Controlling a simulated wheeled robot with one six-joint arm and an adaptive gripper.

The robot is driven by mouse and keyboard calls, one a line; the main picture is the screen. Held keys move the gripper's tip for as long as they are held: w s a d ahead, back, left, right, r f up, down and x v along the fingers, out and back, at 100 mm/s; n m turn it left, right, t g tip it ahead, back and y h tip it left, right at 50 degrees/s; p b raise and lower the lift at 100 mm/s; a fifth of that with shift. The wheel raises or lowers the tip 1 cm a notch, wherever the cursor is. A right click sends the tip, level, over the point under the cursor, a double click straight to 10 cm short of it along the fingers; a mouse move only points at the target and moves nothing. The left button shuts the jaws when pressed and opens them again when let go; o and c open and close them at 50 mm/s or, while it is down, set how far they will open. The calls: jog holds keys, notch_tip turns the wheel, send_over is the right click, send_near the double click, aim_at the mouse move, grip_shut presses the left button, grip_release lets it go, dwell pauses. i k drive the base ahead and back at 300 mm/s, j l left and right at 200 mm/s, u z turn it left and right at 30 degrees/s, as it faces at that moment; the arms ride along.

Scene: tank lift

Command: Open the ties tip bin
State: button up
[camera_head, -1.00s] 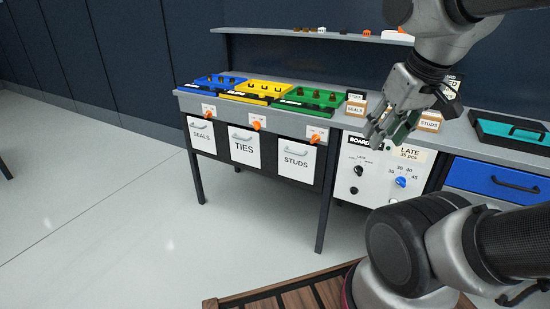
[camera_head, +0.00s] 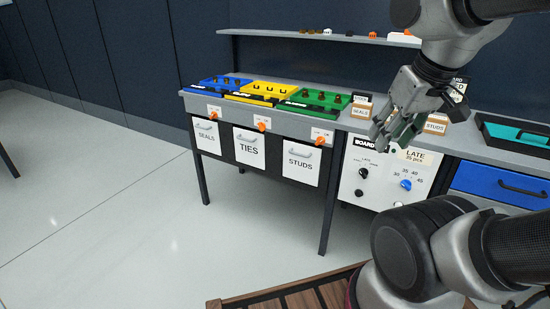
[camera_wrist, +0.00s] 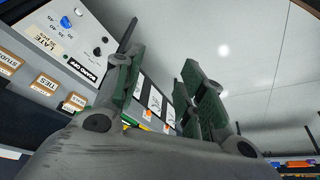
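The ties tip bin (camera_head: 247,155) is a white front labelled TIES with a grey handle, the middle of three under the bench. It looks shut, its face flush with its neighbours. An orange latch (camera_head: 262,125) sits on the bench edge above it. My gripper (camera_head: 385,138) is in front of the bench, well to the right of the ties bin, by the board panel. In the wrist view its two green-padded fingers (camera_wrist: 160,85) stand apart with nothing between them. The bin fronts show there only small and tilted between the fingers.
The SEALS bin (camera_head: 206,137) and STUDS bin (camera_head: 301,163) flank it, both looking shut. The board panel (camera_head: 382,175) with knobs and a blue drawer (camera_head: 497,186) are to the right. Blue, yellow and green trays stand on top (camera_head: 322,100). Floor before the bins is clear.

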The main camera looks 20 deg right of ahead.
aim_at(254, 145)
jog(key=i+j+u, duration=0.25)
jog(key=i+j, duration=0.55)
jog(key=i, duration=0.15)
